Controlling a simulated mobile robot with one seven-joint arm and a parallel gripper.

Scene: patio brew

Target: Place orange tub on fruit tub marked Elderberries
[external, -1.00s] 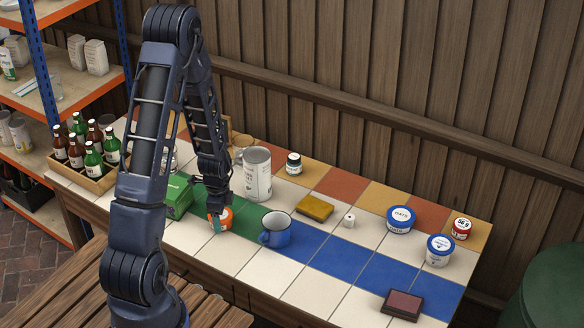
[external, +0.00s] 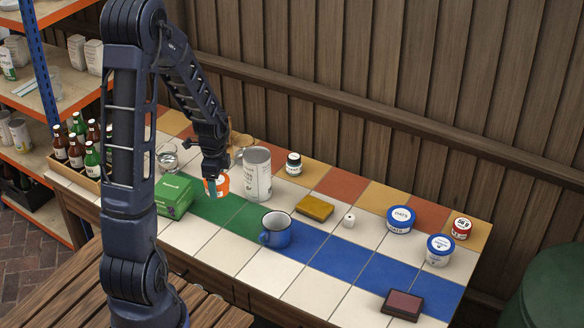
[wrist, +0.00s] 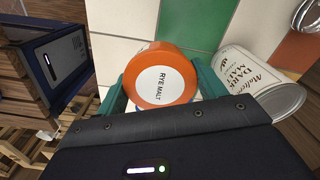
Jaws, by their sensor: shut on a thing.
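The orange tub (external: 222,184) has a white top label reading "RYE MALT" in the wrist view (wrist: 162,86). My gripper (wrist: 163,95) is shut on it, with one teal finger on each side, and holds it above the tiled table. No tub in view has a readable Elderberries label. A blue-lidded tub (external: 400,225) marked "OATS" stands at the right of the table. Another blue-lidded white tub (external: 438,257) stands in front of it; its label is too small to read. A small red tub (external: 461,233) stands at the far right.
A large malt can (external: 258,178) stands just right of my gripper and shows in the wrist view (wrist: 262,88). A green box (external: 174,197) stands to the left. A blue mug (external: 275,236), yellow sponge (external: 314,208), small white cube (external: 349,220) and dark-framed block (external: 403,304) lie further right.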

